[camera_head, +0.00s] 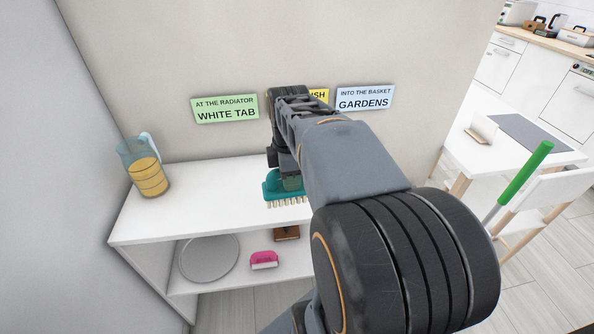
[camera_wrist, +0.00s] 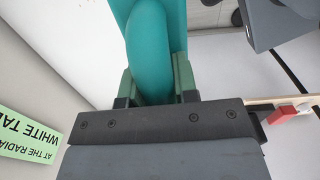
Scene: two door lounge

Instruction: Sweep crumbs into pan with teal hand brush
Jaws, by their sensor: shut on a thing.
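The teal hand brush (camera_head: 272,189) is at the white shelf's top, with its pale bristles facing down. I cannot tell whether the bristles touch the shelf. My gripper (camera_wrist: 153,88) is shut on the brush's teal handle (camera_wrist: 150,45), with a green finger on each side. In the head view my arm hides most of the gripper and the right part of the shelf top. No crumbs can be made out. A dark grey object (camera_wrist: 283,22) at the upper right of the wrist view may be the pan, but I cannot tell.
A jug of yellow liquid (camera_head: 149,178) stands at the shelf's left end. Below are a round grey tray (camera_head: 209,258), a pink brush (camera_head: 264,261) and a brown item (camera_head: 287,233). Signs hang behind. A white table (camera_head: 472,143) and a green-handled pole (camera_head: 526,172) are right.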

